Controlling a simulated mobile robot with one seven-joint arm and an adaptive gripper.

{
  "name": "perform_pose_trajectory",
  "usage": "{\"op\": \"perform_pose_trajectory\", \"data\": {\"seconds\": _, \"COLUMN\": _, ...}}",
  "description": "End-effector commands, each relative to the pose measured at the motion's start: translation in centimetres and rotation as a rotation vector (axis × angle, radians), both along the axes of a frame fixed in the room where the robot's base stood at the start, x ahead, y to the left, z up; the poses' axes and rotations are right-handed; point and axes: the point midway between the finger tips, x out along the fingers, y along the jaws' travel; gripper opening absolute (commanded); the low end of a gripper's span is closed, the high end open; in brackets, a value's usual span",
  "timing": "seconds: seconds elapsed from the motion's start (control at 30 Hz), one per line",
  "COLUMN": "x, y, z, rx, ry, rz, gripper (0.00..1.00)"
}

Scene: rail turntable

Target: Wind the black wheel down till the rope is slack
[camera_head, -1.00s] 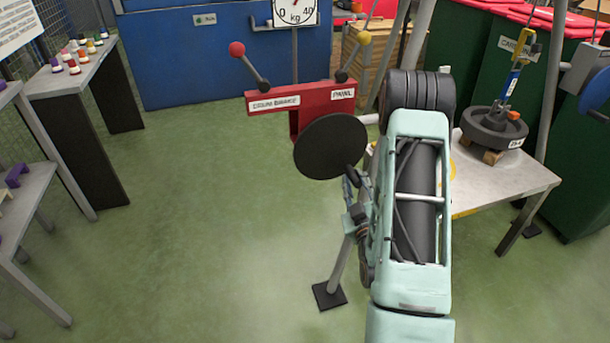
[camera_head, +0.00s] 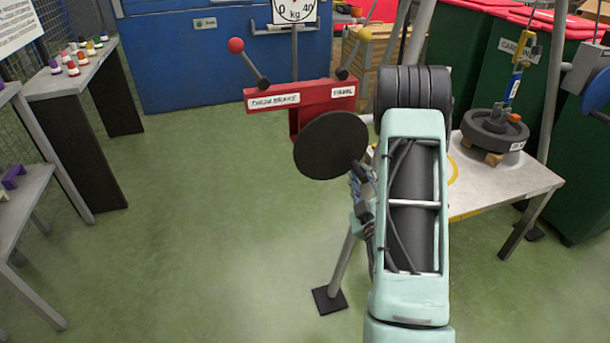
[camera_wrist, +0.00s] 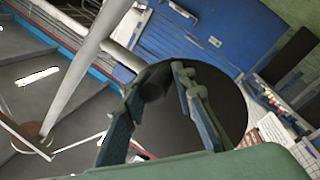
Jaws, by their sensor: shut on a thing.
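The black wheel (camera_head: 328,146) is a plain dark disc below the red bar in the head view. It also shows large in the wrist view (camera_wrist: 228,105). My gripper (camera_head: 362,186) is at the wheel's lower right edge, partly hidden by my arm. In the wrist view, the fingers of my gripper (camera_wrist: 160,100) stand either side of a dark handle (camera_wrist: 153,85) at the wheel's face, shut on it. A dark round weight (camera_head: 495,132) with a yellow and blue hook fitting (camera_head: 517,70) sits on wooden blocks on a table. I cannot make out the rope's tension.
A red bar (camera_head: 300,97) carries a red-knobbed lever (camera_head: 248,60) and a yellow-knobbed lever (camera_head: 354,52). A kg dial (camera_head: 296,10) stands behind it. The grey table (camera_head: 525,185) is at right. Green floor (camera_head: 200,220) is open at left.

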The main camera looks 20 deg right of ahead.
Motion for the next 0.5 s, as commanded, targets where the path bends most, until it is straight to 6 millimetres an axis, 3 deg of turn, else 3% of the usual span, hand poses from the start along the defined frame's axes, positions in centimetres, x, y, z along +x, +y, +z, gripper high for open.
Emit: {"op": "perform_pose_trajectory", "data": {"seconds": 0.5, "x": -0.04, "y": -0.81, "z": 0.65, "rx": -0.058, "ry": -0.012, "rz": -0.011, "gripper": 0.00}}
